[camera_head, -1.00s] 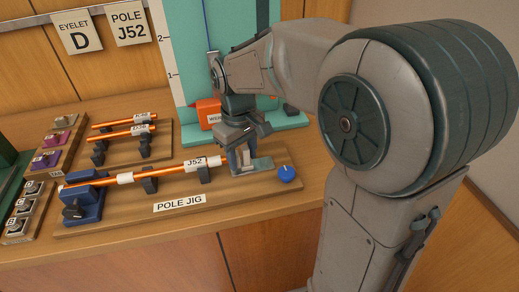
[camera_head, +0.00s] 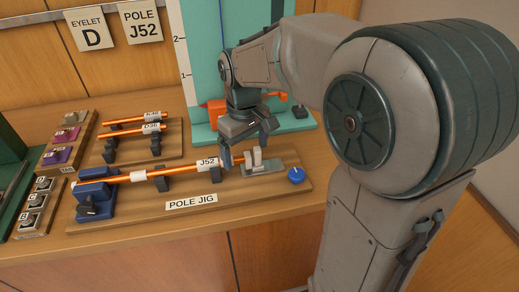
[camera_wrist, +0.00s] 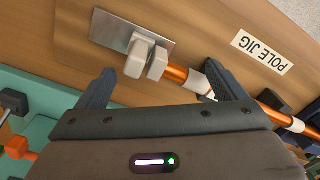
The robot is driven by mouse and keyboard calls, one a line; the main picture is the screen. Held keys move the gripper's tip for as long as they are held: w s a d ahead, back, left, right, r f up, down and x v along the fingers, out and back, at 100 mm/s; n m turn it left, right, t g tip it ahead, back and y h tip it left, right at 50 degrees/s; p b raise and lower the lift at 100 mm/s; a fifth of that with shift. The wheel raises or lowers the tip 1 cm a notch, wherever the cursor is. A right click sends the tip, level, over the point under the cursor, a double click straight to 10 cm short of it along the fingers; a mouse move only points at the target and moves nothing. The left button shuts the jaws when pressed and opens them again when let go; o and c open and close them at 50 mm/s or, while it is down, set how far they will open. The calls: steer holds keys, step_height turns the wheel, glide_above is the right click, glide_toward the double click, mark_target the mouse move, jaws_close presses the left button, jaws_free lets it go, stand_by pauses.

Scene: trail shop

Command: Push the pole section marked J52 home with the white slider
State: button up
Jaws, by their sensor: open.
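The orange pole section J52 (camera_head: 183,168) lies in the dark supports of the pole jig, its white label near its right end. A white collar (camera_head: 138,176) sits further left along the pole. The white slider (camera_head: 257,158) stands on a grey metal plate at the pole's right end. In the wrist view the slider (camera_wrist: 138,57) lies close to the pole's orange tip (camera_wrist: 176,73); I cannot tell whether they touch. My gripper (camera_head: 252,143) is open and empty above the slider. In the wrist view its fingers (camera_wrist: 160,85) are spread wide, beyond either side of the slider.
The pole jig board (camera_head: 245,196) has a blue clamp block (camera_head: 97,198) at left and a blue knob (camera_head: 296,174) at right. Another rack (camera_head: 165,156) with orange poles stands behind. An orange block (camera_head: 215,113) and teal board (camera_head: 200,60) stand at the back.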

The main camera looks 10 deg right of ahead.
mark_target(246, 155)
steer(key=shift+r+p, duration=1.8)
steer(key=shift+r, duration=0.7)
steer(key=s+d+f+m+t, duration=0.1)
steer(key=s+d+m, duration=0.2)
steer(key=s, duration=0.4)
steer(key=s+d+m+t, duration=0.1)
steer(key=s+d+m, duration=0.2)
steer(key=s, duration=0.4)
steer(key=shift+d+f+t, duration=0.25)
steer(key=shift+f+t, duration=0.1)
steer(key=shift+t, duration=0.05)
